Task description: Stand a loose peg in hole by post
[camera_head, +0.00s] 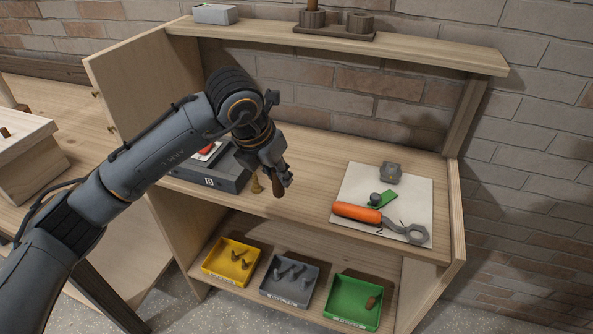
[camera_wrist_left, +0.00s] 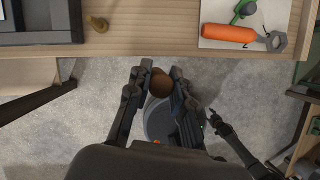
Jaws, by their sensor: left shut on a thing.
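My left gripper (camera_head: 282,187) is shut on a brown peg (camera_head: 277,186), held in front of the worktop's edge. In the left wrist view the peg (camera_wrist_left: 160,84) shows end-on between the fingers, above the floor. A small brass-coloured piece (camera_head: 257,184) stands on the worktop left of the gripper; it also shows in the left wrist view (camera_wrist_left: 97,23). A dark wooden stand (camera_head: 333,35) with an upright post (camera_head: 312,5) and round pieces is on the top shelf. I cannot make out a hole there.
A dark case (camera_head: 215,178) lies left of the gripper. A white sheet (camera_head: 350,185) with an orange-handled tool (camera_head: 357,212) lies right. Below are yellow (camera_head: 216,273), grey (camera_head: 270,289) and green (camera_head: 335,308) bins with small parts. A wooden box (camera_head: 25,165) stands far left.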

